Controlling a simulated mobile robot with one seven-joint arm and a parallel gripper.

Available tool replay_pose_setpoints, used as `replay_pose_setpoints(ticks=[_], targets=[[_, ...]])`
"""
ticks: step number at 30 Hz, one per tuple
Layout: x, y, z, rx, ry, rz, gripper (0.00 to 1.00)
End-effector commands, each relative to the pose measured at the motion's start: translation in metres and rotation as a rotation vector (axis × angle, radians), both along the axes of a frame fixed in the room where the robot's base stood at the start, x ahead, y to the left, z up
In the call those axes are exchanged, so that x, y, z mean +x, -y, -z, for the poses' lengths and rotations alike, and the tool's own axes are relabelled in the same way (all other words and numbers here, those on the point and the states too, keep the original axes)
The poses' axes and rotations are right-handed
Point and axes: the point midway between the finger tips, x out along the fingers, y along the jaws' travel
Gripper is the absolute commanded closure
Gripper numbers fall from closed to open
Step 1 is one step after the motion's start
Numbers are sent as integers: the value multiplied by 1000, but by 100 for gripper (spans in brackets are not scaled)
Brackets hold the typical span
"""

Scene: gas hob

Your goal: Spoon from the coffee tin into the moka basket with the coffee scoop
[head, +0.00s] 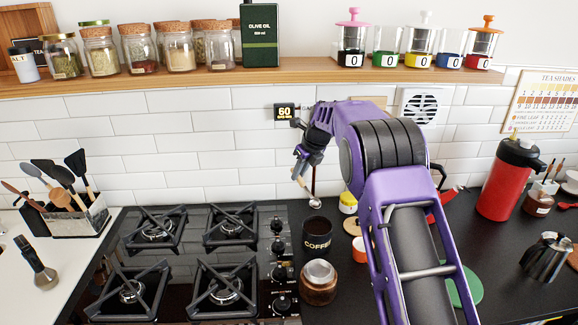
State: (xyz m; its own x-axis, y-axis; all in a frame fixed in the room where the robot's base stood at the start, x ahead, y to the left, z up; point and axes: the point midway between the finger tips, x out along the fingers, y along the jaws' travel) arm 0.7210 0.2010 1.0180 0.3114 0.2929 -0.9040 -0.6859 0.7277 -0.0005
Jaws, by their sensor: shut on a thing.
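The black coffee tin (317,243), lettered "COFFEE", stands open on the dark counter right of the hob. My gripper (305,163) is above and behind the tin, shut on the coffee scoop. The scoop's thin handle hangs down from the gripper, and its small bowl (314,204) is just above the tin's far rim, apart from it. Whether the bowl holds coffee is too small to tell. A round brown holder with a silver top (319,273) stands in front of the tin; I cannot tell whether this is the moka basket.
The gas hob (190,262) with black grates lies left of the tin. A small orange cup (360,249) and a yellow-and-white jar (348,203) stand to its right, close to my arm. A red flask (508,180) and a silver pot (546,257) are far right. A shelf (200,76) runs overhead.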

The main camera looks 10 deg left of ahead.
Motion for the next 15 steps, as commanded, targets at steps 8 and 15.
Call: replay_pose_setpoints(ticks=[8,15], targets=[[-1,1,2,4,4,1,100],[-7,6,17,5,2,0,100]])
